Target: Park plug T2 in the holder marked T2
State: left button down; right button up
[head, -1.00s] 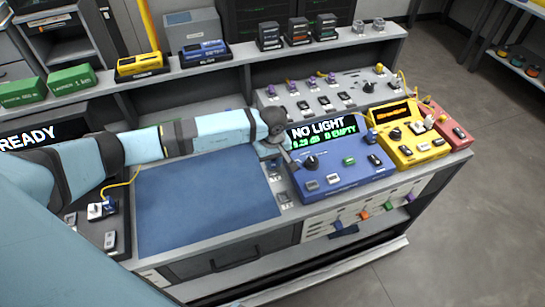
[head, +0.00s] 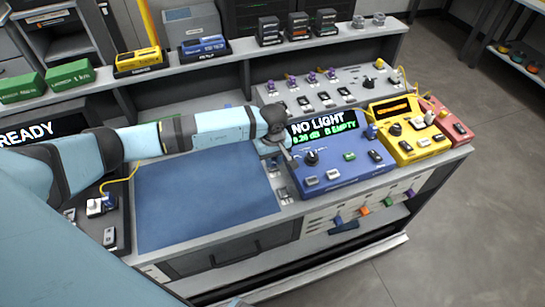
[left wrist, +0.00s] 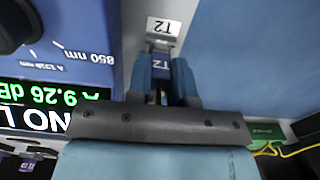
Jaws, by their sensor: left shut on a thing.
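My left gripper (head: 277,154) is over the narrow strip between the blue mat and the blue meter. In the left wrist view, its two blue fingers (left wrist: 161,65) are shut on plug T2 (left wrist: 159,70), a small blue piece marked T2. Just beyond the fingertips is a white label marked T2 (left wrist: 163,27) on the grey strip, with a small dark and metal part (left wrist: 157,46) between. The plug lines up with this label, but I cannot tell whether it is seated in the holder. In the head view the gripper hides the plug. My right gripper does not show.
The blue meter (head: 337,172) reads NO LIGHT, close beside the gripper. A yellow box (head: 410,148) and a red box (head: 447,128) stand further right. The blue mat (head: 205,200) is clear. A grey panel (head: 325,97) with purple plugs is behind.

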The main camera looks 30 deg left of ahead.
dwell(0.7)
pick_arm(q)
jog(key=shift+f+b, duration=0.55)
jog(key=shift+b, duration=0.25)
jog(key=c, duration=0.9)
grip_release()
jog(key=shift+c, duration=0.2)
jog(key=shift+r, duration=0.25)
notch_tip(320, 180, up, 14)
jog(key=shift+f+b, duration=0.25)
jog(key=shift+b, duration=0.15)
